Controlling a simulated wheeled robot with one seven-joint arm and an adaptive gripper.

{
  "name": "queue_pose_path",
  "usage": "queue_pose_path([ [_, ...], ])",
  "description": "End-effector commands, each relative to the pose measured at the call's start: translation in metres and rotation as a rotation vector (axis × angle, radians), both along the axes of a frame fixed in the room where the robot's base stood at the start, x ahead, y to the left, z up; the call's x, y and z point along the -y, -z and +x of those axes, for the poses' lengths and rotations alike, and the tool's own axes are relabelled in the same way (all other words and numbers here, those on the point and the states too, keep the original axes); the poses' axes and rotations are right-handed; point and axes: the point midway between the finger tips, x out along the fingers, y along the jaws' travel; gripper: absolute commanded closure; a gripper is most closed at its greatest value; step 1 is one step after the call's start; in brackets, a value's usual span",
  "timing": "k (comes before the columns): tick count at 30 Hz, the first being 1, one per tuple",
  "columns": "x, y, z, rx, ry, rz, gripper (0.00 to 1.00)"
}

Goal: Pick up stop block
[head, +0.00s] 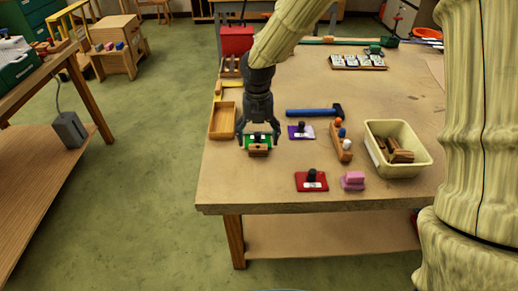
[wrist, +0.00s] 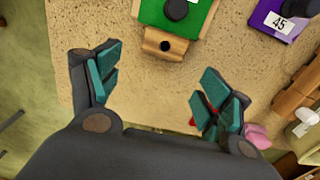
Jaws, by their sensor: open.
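A small wooden block with a dark round spot, which looks like the stop block (head: 258,152), lies on the workbench against the near edge of a green plate. It also shows in the wrist view (wrist: 166,46), at the top centre. My gripper (head: 258,136) is above the green plate and block in the head view. In the wrist view my gripper (wrist: 158,82) has its fingers spread wide with nothing between them. The block shows beyond the fingertips there, apart from them. The green plate (wrist: 150,12) carries a black knob and is partly cut off by the frame.
A purple plate (head: 298,136) marked 45, a blue hammer (head: 312,112) and a wooden rack (head: 341,148) with coloured knobs are to the right. A red plate (head: 305,186), a pink block (head: 352,182) and a cream bin (head: 425,168) are also there. A wooden tray (head: 216,134) is left.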

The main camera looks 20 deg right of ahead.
Motion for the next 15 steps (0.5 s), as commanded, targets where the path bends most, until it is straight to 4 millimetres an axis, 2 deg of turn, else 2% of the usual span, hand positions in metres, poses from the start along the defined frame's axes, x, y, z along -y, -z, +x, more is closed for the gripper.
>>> queue_pose_path([
  [15, 0.005, 0.053, 0.001, -0.007, 0.001, -0.002, 0.21],
])
